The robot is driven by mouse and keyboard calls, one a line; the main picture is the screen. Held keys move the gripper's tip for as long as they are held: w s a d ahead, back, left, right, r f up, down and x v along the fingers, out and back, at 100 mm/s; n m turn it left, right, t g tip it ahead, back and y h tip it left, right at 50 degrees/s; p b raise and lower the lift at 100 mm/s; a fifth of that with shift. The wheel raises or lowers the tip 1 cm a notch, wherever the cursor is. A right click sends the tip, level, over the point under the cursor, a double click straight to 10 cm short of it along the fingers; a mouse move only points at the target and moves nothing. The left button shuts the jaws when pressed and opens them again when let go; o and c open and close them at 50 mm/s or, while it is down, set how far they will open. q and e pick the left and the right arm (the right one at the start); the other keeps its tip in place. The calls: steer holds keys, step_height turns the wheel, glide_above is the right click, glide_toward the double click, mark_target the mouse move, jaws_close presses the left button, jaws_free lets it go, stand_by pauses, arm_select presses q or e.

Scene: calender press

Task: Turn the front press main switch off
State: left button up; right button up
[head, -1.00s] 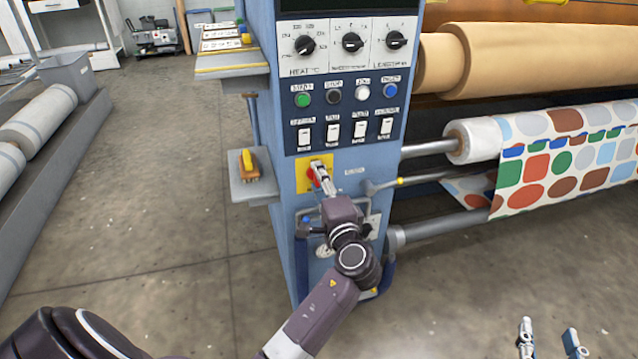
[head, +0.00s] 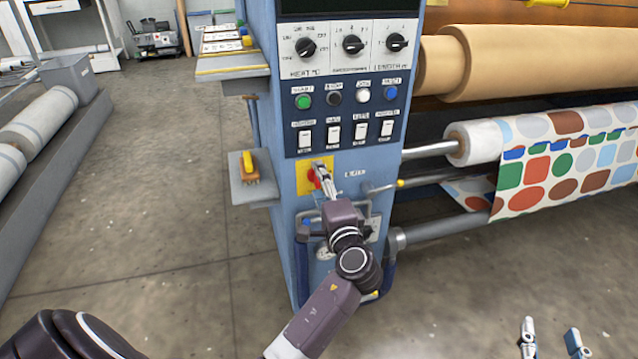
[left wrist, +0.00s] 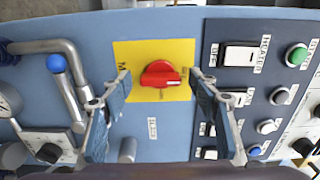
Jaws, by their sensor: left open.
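The main switch is a red rotary knob (head: 311,178) on a yellow plate (head: 303,184), low on the blue front panel of the press. In the left wrist view the knob (left wrist: 160,74) is whole, with its raised grip lying sideways across the yellow plate (left wrist: 181,53). My left gripper (head: 320,170) is at the knob and hides part of it in the head view. In the left wrist view its open fingers (left wrist: 160,79) stand on either side of the knob, with visible gaps. My right gripper (head: 551,338) shows at the bottom right, its fingers apart and empty.
Above the plate are several white rocker switches (head: 333,133), round buttons (head: 334,98) and dials (head: 352,45). A bent metal pipe with a blue tip (left wrist: 66,70) is near one finger. A side shelf (head: 240,188) holds a yellow-handled brush (head: 249,168). Patterned fabric (head: 565,160) is at right.

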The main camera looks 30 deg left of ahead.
arm_select(q)
steer(key=v, duration=1.1)
steer(key=shift+s+d, duration=0.25)
steer(key=shift+s, duration=0.05)
